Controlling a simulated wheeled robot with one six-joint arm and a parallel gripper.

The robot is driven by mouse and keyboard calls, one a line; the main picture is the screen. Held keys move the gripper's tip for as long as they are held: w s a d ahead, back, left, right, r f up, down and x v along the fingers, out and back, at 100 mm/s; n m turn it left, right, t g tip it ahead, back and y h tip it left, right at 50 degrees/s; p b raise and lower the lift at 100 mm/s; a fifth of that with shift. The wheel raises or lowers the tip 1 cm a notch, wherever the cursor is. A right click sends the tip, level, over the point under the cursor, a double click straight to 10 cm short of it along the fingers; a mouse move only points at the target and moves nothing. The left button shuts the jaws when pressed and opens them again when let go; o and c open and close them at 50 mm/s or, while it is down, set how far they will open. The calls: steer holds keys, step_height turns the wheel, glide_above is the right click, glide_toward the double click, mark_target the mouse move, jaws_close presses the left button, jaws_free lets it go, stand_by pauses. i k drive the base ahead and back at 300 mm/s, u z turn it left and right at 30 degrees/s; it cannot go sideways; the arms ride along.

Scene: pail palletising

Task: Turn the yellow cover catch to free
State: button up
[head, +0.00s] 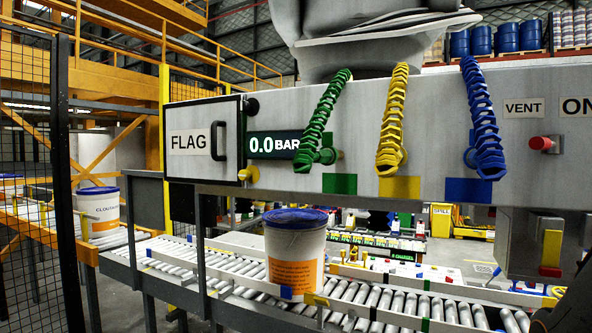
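The yellow cover catch (247,175) is a small yellow piece at the lower right corner of the cover marked FLAG (189,158). The cover is a pale panel with a black frame and a black handle, and it looks shut against the grey cabinet. A dark round fitting (252,106) sits at the cover's upper right corner. At this size I cannot tell which way the catch is turned. My gripper is not in view.
On the cabinet (440,120), a display (274,145) reads 0.0 BAR, beside coiled green (330,120), yellow (393,120) and blue (482,120) hoses. A red knob (541,143) sits right. Below, a pail (296,250) stands on the roller conveyor (400,305). A mesh fence (35,190) stands left.

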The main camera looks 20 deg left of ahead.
mark_target(243, 175)
steer(key=z, duration=1.75)
steer(key=k, duration=0.75)
steer(key=u, duration=1.8)
